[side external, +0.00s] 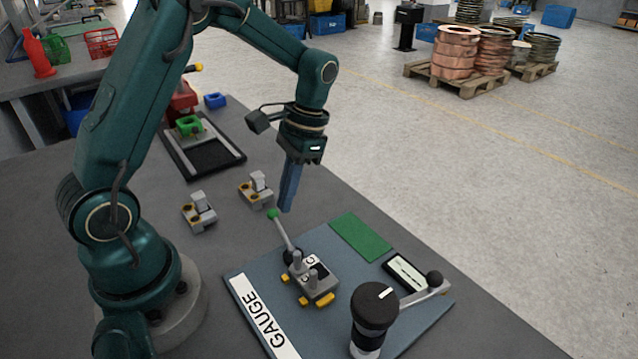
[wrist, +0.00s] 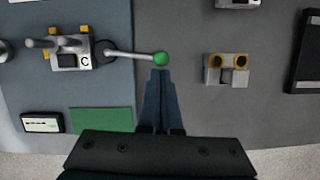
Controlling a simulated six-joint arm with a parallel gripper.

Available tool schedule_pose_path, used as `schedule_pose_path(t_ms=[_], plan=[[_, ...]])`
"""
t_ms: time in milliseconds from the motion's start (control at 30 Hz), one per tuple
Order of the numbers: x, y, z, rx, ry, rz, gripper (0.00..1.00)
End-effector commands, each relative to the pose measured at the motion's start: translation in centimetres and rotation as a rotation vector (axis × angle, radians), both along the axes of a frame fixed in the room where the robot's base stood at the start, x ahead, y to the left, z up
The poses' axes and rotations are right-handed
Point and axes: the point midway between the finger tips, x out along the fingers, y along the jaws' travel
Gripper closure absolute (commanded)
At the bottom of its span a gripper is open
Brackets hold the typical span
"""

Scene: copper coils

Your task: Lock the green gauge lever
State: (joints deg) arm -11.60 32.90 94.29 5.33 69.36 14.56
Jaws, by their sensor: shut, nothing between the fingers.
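The gauge lever is a grey rod with a green ball knob (side external: 272,214). It rises at a slant from a grey block (side external: 312,284) marked C on the blue-grey GAUGE board (side external: 240,278). In the wrist view the green knob (wrist: 161,58) sits just beyond my fingertips, with the rod running left to the block (wrist: 70,52). My gripper (side external: 286,209) points down with its blue fingers closed together and empty. The fingertips (wrist: 160,74) are close beside the knob; whether they touch it I cannot tell.
A flat green patch (side external: 360,237) lies behind. Two small grey fixtures (side external: 199,211) (side external: 257,188) and a black tray (side external: 222,163) are on the table. The board's far side is mostly clear.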

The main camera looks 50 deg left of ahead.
Motion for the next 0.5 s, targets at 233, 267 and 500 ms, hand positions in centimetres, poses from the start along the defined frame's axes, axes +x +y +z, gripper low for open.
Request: schedule_pose_path(t_ms=[233, 267, 500], plan=[[-0.74, 0.37, 0.0, 0.001, 0.0, 0.1, 1.0], [-0.78, 0.39, 0.0, 0.0, -0.001, 0.107, 1.0], [-0.99, 0.43, -0.01, 0.0, 0.0, 0.135, 1.0]])
